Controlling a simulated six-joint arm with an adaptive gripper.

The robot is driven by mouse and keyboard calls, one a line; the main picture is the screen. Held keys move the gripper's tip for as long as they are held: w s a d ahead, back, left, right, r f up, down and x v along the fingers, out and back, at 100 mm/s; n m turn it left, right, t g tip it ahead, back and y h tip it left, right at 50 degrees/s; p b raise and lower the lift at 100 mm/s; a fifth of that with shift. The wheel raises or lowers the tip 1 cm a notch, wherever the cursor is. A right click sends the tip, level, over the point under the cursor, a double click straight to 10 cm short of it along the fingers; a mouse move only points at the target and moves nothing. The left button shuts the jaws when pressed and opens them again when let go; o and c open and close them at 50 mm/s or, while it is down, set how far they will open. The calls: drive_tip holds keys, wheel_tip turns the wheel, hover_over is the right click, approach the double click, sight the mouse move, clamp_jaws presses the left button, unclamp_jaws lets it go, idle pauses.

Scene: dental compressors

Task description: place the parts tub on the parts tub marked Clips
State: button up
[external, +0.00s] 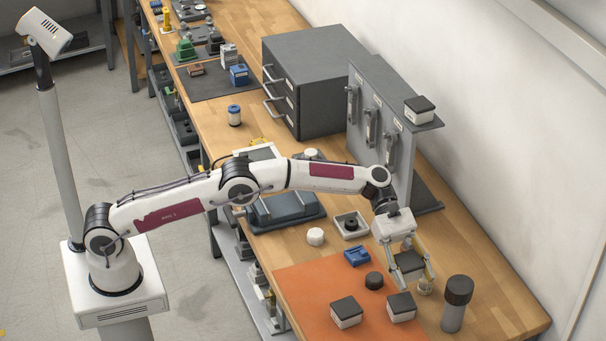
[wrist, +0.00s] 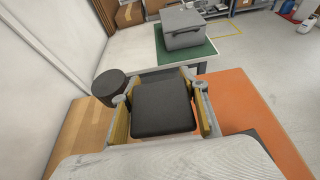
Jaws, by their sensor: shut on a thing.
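My gripper (external: 412,274) is shut on a parts tub with a dark square lid (external: 408,261) and holds it above the bench's near right end. In the wrist view the dark lid (wrist: 164,106) sits between the two yellow-padded fingers of my gripper (wrist: 165,112). Two white tubs with dark lids stand on the orange mat: a left one (external: 346,314) and a right one (external: 401,308). The right one is nearer my gripper, below and slightly left of it. Another similar tub (external: 419,111) stands on the grey panel's shelf. I cannot read which tub is marked Clips.
A tall dark-topped cylinder (external: 455,305) stands right of the tubs and also shows in the wrist view (wrist: 110,88). A blue part (external: 357,257) and a small black round part (external: 374,281) lie near the orange mat (external: 300,285). The mat's left part is clear.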

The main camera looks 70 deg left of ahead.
idle(0.3)
drive_tip(key=shift+f, duration=2.45)
drive_tip(key=shift+f, duration=2.5)
drive_tip(key=shift+f, duration=0.15)
drive_tip(key=o, duration=1.2)
drive_tip(key=shift+v, duration=6.05)
